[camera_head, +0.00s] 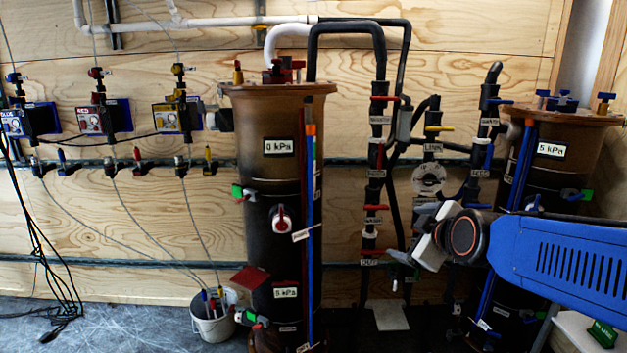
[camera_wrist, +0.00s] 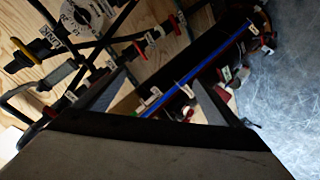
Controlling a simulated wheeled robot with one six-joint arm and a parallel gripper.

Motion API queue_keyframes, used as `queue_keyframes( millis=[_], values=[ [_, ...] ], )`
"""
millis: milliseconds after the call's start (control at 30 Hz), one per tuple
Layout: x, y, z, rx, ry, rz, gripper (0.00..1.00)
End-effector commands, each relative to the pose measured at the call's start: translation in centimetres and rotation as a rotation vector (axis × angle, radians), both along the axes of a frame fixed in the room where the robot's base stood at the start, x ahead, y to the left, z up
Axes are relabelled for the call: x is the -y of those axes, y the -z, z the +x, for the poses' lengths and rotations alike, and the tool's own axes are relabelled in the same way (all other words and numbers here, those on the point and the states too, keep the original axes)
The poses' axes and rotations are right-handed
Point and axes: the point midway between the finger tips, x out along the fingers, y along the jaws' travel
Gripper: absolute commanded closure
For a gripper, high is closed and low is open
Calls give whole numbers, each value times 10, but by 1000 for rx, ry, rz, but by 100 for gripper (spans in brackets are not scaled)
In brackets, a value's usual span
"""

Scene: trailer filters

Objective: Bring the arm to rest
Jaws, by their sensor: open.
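My blue arm (camera_head: 575,262) reaches in from the right edge of the head view, in front of the right-hand filter column. My gripper (camera_head: 418,250) is at its left end, in front of the pipes between the two columns. The wrist view shows the two grey fingers of my gripper (camera_wrist: 158,92) spread apart. They are open, with nothing visible between them except a tilted view of a dark column with a blue tube behind. I cannot tell the distance from the fingers to the pipes.
A tall dark filter column (camera_head: 268,225) stands left of my gripper. The right-hand column (camera_head: 555,160) is partly hidden by my arm. Black pipes with red valves (camera_head: 375,150) run between them. A white bucket (camera_head: 211,324) stands on the floor, with open floor to its left.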

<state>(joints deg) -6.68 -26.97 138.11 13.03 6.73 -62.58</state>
Motion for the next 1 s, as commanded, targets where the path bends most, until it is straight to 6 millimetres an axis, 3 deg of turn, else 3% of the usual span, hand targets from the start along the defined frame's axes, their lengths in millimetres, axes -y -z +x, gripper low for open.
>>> queue_keyframes(
  millis=[400, 600, 767, 1000],
  values=[
    [39, 85, -166, -500, 442, 413, 12],
    [56, 110, -228, -638, 676, 514, 12],
    [61, 118, -248, -676, 762, 543, 12],
    [62, 118, -250, -681, 772, 547, 12]
  ],
)
